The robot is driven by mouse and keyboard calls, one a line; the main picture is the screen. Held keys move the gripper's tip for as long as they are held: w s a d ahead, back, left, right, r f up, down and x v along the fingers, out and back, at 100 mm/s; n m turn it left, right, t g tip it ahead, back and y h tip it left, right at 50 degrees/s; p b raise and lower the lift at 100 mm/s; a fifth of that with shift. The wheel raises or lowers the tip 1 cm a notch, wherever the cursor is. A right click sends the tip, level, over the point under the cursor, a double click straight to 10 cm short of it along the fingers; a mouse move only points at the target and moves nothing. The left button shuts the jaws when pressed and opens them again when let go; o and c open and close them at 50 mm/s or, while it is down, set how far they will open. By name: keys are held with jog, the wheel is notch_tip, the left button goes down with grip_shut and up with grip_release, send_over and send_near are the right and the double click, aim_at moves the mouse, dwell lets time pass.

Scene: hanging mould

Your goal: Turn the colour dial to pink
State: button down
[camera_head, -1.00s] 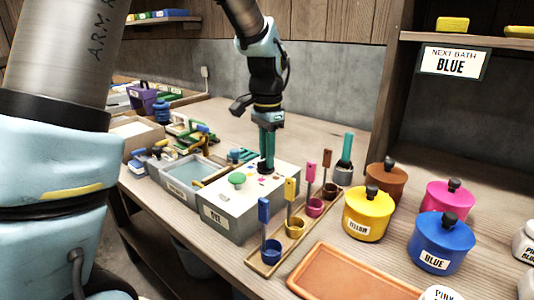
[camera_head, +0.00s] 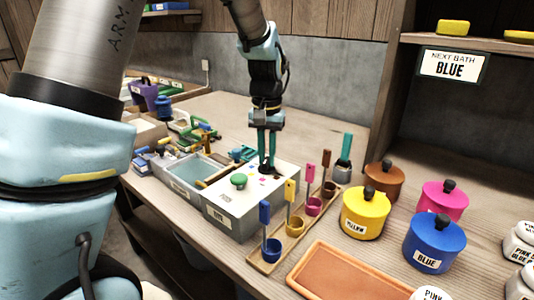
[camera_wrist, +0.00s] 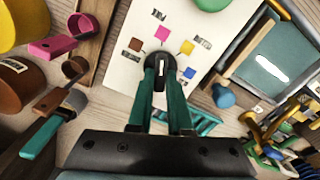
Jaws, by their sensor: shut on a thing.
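The colour dial (camera_wrist: 160,66) is a dark round knob on the white top of the dye box (camera_head: 232,197).
A green knob (camera_head: 239,180) stands on the box near the dial. A rack of coloured scoops (camera_head: 270,252) stands in front, with yellow (camera_head: 362,222), blue (camera_head: 434,242), pink and brown jars to the right. A water basin (camera_head: 203,168) adjoins the box. A sign (camera_head: 455,65) reads "NEXT BATH BLUE".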

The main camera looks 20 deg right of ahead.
aim_at(267, 159)
dwell(0.3)
jog(key=c, duration=0.8)
grip_release()
jog(key=shift+c, duration=0.2)
notch_tip(267, 159, up, 11)
jog(key=b, duration=0.1)
jog(key=shift+f, duration=0.1)
jog(key=w+a+f+n, duration=0.1)
jog(key=a+f+n, duration=0.15)
jog(key=a, duration=0.55)
jog(key=w+a+f+n, duration=0.1)
jog(key=a+f, duration=0.2)
jog(key=a, duration=0.6)
jog(key=s+a+f+n, duration=0.1)
jog(key=s+a+f, duration=0.1)
jog(key=a, duration=0.4)
jog(key=s+a+f+n+t+p, duration=0.1)
jog(key=s+a+f+n, duration=0.1)
jog(key=s+a, duration=0.2)
jog(key=a, duration=0.3)
jog(key=shift+s+a+f+t, duration=0.2)
jog(key=shift+f+t, duration=0.05)
jog(key=shift+t, duration=0.05)
